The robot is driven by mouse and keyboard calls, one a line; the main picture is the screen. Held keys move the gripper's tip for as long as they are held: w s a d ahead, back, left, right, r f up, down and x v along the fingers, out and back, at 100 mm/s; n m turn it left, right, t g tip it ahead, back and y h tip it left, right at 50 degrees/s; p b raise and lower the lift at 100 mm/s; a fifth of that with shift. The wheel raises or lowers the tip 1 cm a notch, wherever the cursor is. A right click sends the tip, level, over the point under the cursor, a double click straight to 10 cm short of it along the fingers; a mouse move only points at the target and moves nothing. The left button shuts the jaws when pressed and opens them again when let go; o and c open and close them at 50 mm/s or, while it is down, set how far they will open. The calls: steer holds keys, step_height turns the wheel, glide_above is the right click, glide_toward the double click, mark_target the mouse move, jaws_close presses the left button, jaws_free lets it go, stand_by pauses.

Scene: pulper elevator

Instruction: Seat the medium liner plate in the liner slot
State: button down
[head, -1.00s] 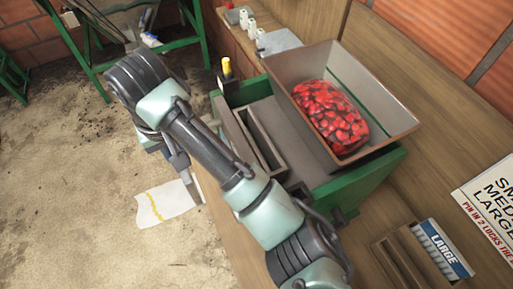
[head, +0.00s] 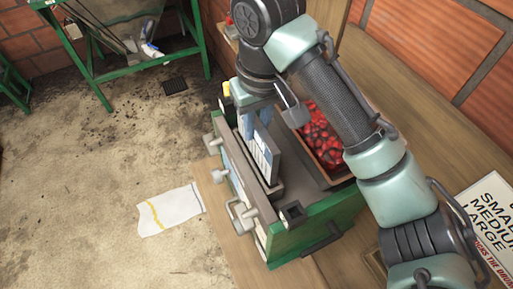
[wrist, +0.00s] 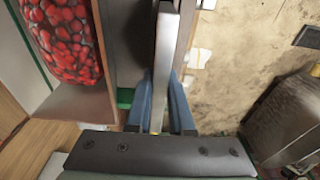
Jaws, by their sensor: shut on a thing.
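My gripper (head: 256,126) points down over the left part of the green machine (head: 322,222). It is shut on a pale liner plate (head: 266,156), which stands upright with a blue-and-white face. In the wrist view the plate (wrist: 164,45) shows edge-on between the blue fingers of my gripper (wrist: 161,122). The liner slot (head: 274,191) is a long narrow grey opening at the plate's lower edge. The plate is lined up along the slot, its lower edge at or inside it. How deep it sits is hidden. No size word is readable on the plate.
A hopper of red cherries (head: 318,133) stands close to the right of the plate; it also fills the left of the wrist view (wrist: 68,40). A size sign (head: 488,215) lies at the right. A white cloth (head: 170,210) lies on the floor.

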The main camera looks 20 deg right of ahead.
mark_target(257, 146)
steer(key=shift+f, duration=2.95)
steer(key=shift+f+b, duration=0.2)
steer(key=shift+b, duration=0.1)
steer(key=c, duration=0.8)
jaws_free()
steer(key=shift+r, duration=0.1)
steer(key=r, duration=0.4)
steer(key=s+r+p, duration=0.1)
steer(key=r, duration=0.7)
steer(key=shift+s, duration=0.25)
